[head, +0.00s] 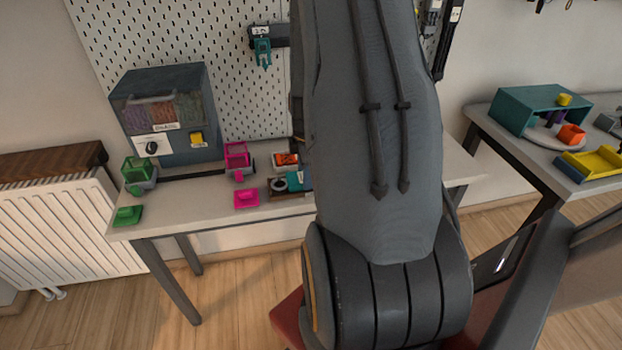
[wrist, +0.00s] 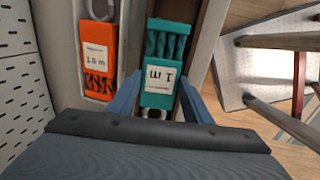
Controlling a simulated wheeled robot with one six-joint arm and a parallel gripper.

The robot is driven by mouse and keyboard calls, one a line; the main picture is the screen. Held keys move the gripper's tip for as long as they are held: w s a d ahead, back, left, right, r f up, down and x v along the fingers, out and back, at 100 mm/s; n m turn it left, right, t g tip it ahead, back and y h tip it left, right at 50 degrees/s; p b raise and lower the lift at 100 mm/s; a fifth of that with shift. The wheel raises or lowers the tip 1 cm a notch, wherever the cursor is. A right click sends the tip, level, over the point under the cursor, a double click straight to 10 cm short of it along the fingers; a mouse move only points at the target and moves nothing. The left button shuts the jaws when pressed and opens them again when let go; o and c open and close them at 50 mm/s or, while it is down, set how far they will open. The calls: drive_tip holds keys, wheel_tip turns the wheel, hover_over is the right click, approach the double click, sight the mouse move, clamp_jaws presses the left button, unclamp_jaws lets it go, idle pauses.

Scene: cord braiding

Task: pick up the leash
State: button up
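My gripper (wrist: 161,85) is open, with one blue finger on each side of the teal bundle's near end. A small gap shows at the right finger; contact at the left finger is unclear. In the head view, the teal bundle (head: 295,181) is partly hidden by my arm, and my gripper is hidden.
The bench (head: 180,215) also holds a dark cord dispenser (head: 170,140), green and pink holders, and a black ring (head: 279,185). A pegboard (head: 235,100) stands behind.

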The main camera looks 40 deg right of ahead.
drive_tip(key=shift+c, duration=1)
drive_tip(key=shift+r, duration=0.1)
wheel_tip(320, 180, up, 10)
drive_tip(key=b, duration=0.1)
idle(0.3)
